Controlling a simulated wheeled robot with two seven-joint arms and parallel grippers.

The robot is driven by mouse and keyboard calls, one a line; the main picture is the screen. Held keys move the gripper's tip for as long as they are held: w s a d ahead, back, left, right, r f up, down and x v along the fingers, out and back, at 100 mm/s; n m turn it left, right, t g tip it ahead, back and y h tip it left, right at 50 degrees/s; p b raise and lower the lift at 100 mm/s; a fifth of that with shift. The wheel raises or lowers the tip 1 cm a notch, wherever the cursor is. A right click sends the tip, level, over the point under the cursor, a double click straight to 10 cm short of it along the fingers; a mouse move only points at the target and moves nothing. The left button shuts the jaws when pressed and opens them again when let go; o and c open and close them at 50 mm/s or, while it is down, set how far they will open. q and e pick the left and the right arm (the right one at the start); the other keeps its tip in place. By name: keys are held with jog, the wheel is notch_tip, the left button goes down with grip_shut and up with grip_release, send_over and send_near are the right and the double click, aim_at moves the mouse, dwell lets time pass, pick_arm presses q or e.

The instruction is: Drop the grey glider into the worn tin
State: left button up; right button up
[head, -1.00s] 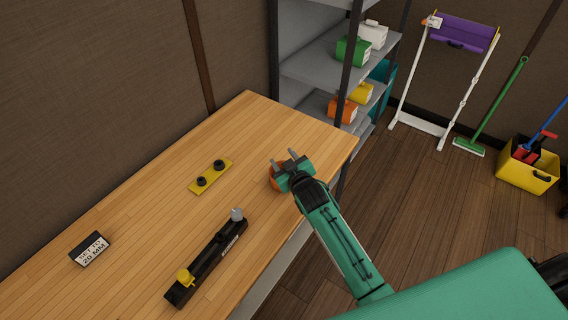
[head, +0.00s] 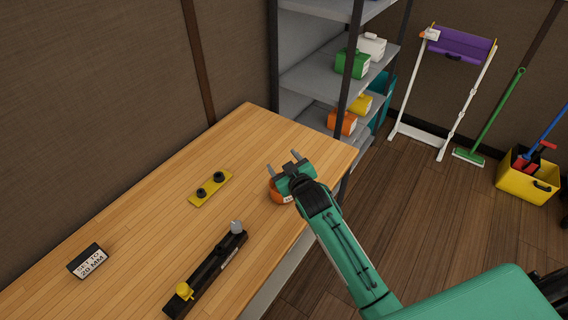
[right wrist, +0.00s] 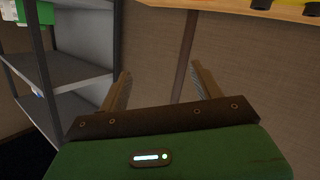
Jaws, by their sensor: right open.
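A grey knob (head: 236,227), which looks like the grey glider, stands at the far end of a black rail (head: 207,272) on the wooden table. A yellow knob (head: 184,291) sits at its near end. My right gripper (head: 282,162) is open, with nothing seen between its fingers. It is beyond and to the right of the grey knob, over an orange container (head: 275,193) that it partly hides. I cannot tell whether that container is the worn tin. The right wrist view shows the spread, empty fingers (right wrist: 160,70). My left gripper is not in view.
A yellow plate with two black knobs (head: 211,190) and a small sign reading "SET TO 20 MM" (head: 88,261) lie on the table (head: 150,235). A grey shelf (head: 310,75) with coloured containers stands behind the table's far end. The table between plate and rail is clear.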

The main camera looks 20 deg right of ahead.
jog(key=shift+o, duration=0.2)
jog(key=b+v, duration=0.3)
jog(key=v, duration=1)
jog(key=s+d+f+m+g, duration=0.1)
jog(key=s+f+g, duration=0.3)
jog(key=s, duration=0.5)
jog(key=s+d+f+m+g+h, duration=0.1)
jog(key=s+f+g, duration=0.3)
jog(key=s, duration=0.5)
jog(key=s+d+f+m+g, duration=0.1)
jog(key=s+f+g, duration=0.3)
jog(key=s, duration=0.4)
notch_tip(320, 180, down, 31)
jog(key=g, duration=0.1)
jog(key=s+d+f+g, duration=0.1)
jog(key=s+d+f, duration=0.2)
jog(key=s+f, duration=1.6)
jog(key=shift+s+f+n+h, duration=0.3)
jog(key=shift+s+f, duration=0.1)
jog(key=shift+s, duration=0.05)
jog(key=shift+a, duration=0.1)
